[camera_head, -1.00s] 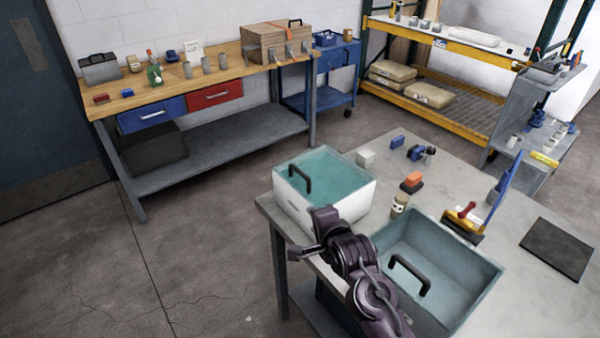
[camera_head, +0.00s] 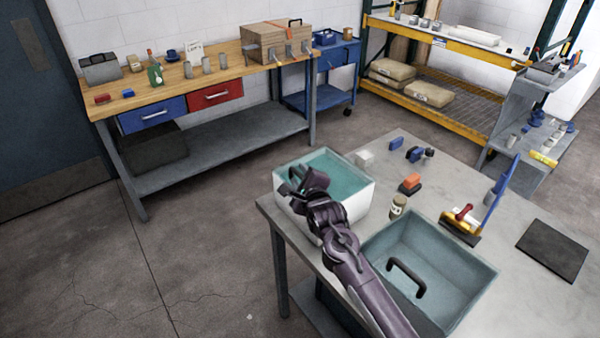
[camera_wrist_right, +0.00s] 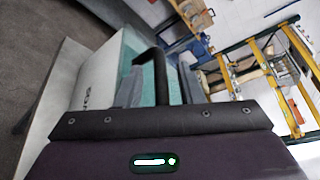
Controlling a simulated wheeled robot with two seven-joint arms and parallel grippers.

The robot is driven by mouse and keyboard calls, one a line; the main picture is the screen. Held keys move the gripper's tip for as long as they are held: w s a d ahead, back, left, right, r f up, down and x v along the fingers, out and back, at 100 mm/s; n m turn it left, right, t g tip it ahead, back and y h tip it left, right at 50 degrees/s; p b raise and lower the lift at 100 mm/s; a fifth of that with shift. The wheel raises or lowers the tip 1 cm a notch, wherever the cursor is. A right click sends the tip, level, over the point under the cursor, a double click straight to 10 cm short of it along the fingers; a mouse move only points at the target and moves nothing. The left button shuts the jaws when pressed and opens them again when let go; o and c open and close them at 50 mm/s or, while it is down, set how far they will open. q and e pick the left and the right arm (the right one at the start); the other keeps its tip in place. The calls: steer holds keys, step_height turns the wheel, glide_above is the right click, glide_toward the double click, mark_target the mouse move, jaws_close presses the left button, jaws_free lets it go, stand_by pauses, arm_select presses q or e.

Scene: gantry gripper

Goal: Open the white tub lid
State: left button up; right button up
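In the right wrist view the handle (camera_wrist_right: 155,66) rises between the two grey fingers of my right gripper (camera_wrist_right: 160,90). The fingers are apart, with visible space beside the handle, so the gripper looks open. Contact is unclear. My left gripper is not in view.
A grey-blue open bin (camera_head: 462,262) with a black handle stands right of the tub, partly behind my right arm. A small jar (camera_head: 398,206), an orange-topped block (camera_head: 411,182) and a brush (camera_head: 462,226) are nearby. A dark mat (camera_head: 553,250) lies at the right.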

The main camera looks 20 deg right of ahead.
steer(key=shift+w+f, duration=0.1)
steer(key=shift+w, duration=0.3)
jaws_close()
